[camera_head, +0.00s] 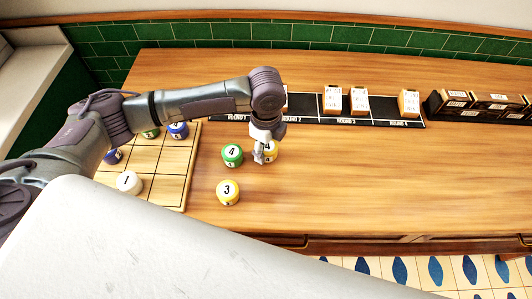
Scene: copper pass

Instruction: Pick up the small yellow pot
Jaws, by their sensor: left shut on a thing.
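A yellow pot with a white top marked 4 (272,154) is on the wooden table, right of the board. My left gripper (263,154) reaches down over it from above and is shut on it; the gripper hides part of the pot. I cannot tell whether the pot is clear of the table. Another yellow pot, marked 3 (228,192), stands nearer to me and to the left, with nothing touching it. My right gripper is not in view.
A green pot marked 4 (232,155) stands close left of my left gripper. A wooden grid board (168,188) at left carries a white pot (128,183) and several coloured pots. A black strip (303,115) with cards lies at the back. The table's right front (400,190) is clear.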

